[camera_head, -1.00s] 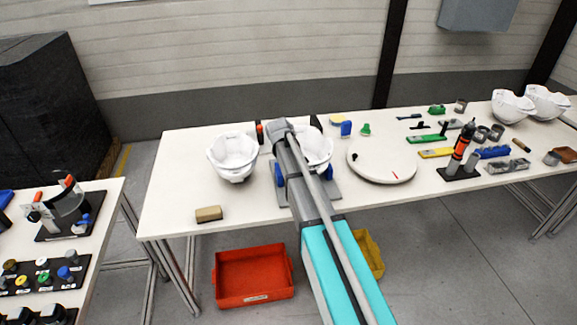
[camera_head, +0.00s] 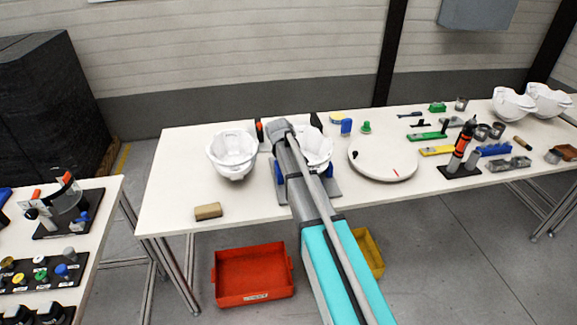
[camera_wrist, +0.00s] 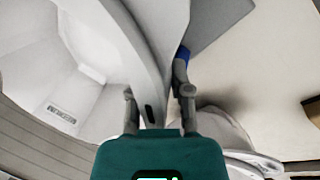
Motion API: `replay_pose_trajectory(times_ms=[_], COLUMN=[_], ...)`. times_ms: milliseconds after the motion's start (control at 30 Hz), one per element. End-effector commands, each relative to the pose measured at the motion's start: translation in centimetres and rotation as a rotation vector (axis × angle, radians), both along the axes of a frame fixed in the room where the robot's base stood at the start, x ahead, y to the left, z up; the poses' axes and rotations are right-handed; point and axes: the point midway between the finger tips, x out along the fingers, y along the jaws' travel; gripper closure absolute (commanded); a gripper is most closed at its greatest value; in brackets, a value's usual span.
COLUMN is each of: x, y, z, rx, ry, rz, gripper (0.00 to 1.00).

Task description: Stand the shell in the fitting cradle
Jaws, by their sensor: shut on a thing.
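A white helmet shell (camera_head: 317,146) is at the fitting cradle (camera_head: 332,189), a grey plate with blue pads, partly hidden behind my arm. In the wrist view the shell (camera_wrist: 75,75) fills the left side, and my gripper (camera_wrist: 158,105) is shut on its rim, one finger on each side. A blue pad of the cradle (camera_wrist: 182,60) shows close beside the right finger. The shell's underside is hidden, so I cannot tell whether it rests fully in the cradle. A second white shell (camera_head: 232,153) stands on the table to the left.
A brown block (camera_head: 208,211) lies near the table's front left. A white round disc (camera_head: 383,164) is right of the cradle. Farther right are tools, an orange-black bottle (camera_head: 462,146) and two more shells (camera_head: 512,106). Red (camera_head: 253,275) and yellow bins are below the table.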

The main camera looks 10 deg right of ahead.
Motion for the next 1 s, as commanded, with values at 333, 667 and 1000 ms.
replay_pose_trajectory(times_ms=[333,667,1000], x=[0.01,0.01,0.0], y=[0.01,0.04,0.07], z=[-0.4,-0.39,-0.18], rx=[-0.001,0.0,0.0], ry=[-0.001,0.0,0.0], rz=[0.0,0.001,0.001], gripper=[0.67,0.34,0.34])
